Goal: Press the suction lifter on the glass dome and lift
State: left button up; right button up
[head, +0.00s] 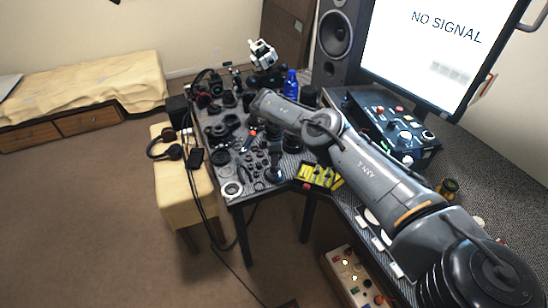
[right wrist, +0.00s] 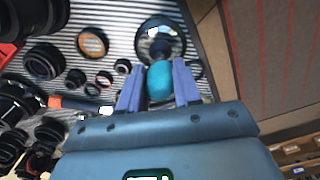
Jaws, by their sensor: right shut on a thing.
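The suction lifter (right wrist: 160,80) shows in the right wrist view as a teal, rounded handle with a dark part beyond it. My right gripper (right wrist: 158,88) is shut on the handle, one blue-purple finger on each side. The glass dome (right wrist: 155,29), round and glossy with a dark rim, lies just past the lifter on the striped desk surface. The lifter overlaps the dome's lower part in the picture; I cannot tell whether they touch. In the head view my right arm reaches across the desk, and its fingers cannot be made out. My left gripper is not in view.
Several lens parts and rings (right wrist: 92,43) crowd the desk left of the dome. In the head view a blue bottle (head: 291,84), a speaker (head: 336,36) and a control box (head: 397,124) stand near the arm. A yellow tray (head: 319,176) lies at the front edge.

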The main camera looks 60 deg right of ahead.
jog(key=shift+r+p, duration=2)
jog(key=shift+r, duration=0.55)
jog(key=shift+r+p, duration=2.2)
jog(key=shift+r, duration=0.35)
jog(key=shift+r, duration=0.1)
